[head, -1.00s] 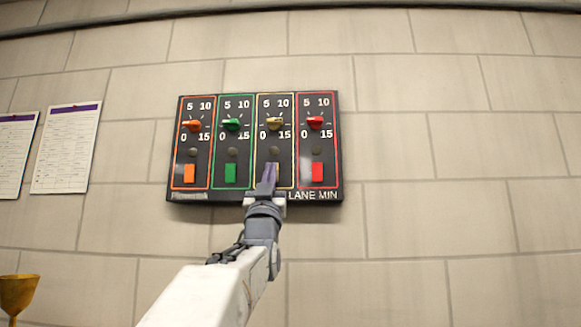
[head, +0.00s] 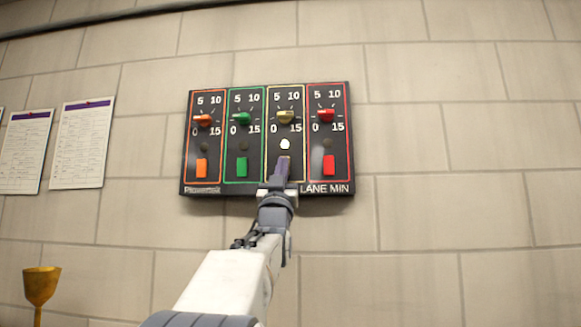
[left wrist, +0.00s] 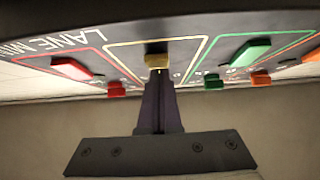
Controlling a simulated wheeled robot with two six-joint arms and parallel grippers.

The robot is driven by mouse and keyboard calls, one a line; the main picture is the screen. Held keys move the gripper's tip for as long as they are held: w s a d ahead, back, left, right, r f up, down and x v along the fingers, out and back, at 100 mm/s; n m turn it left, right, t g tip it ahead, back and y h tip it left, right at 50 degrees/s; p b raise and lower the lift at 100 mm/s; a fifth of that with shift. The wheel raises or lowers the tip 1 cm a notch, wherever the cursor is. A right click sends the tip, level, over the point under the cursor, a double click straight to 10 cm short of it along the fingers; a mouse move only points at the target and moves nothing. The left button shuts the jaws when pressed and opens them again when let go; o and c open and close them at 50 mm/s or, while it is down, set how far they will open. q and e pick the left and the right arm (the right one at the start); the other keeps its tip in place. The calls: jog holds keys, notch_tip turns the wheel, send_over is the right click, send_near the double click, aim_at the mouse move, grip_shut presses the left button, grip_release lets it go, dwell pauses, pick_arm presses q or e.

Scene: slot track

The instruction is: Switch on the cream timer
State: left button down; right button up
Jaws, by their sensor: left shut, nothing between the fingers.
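The cream timer (head: 285,118) is the third of the columns on a dark wall panel, outlined in cream, with a cream knob above a small lamp (head: 285,143) that glows white. Its cream switch (head: 284,157) is at the bottom, partly hidden by my left gripper (head: 282,170). That gripper is shut and empty, with its tips at the switch. In the left wrist view the closed fingers (left wrist: 159,80) point at the cream switch (left wrist: 157,55) and seem to touch it. My right gripper is not in view.
An orange (head: 202,165) and a green switch (head: 241,166) lie left of the cream one, a red switch (head: 329,165) right. Their lamps are dark. Papers (head: 82,145) hang left; a gold cup (head: 40,285) stands lower left. The wall right is bare.

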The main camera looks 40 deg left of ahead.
pick_arm(q)
jog(key=s+d+f+b, duration=0.5)
jog(key=s+d+b, duration=0.1)
jog(key=s+b, duration=0.3)
jog(key=shift+s+d+f, duration=0.2)
jog(key=shift+s+d, duration=0.2)
jog(key=shift+s, duration=0.05)
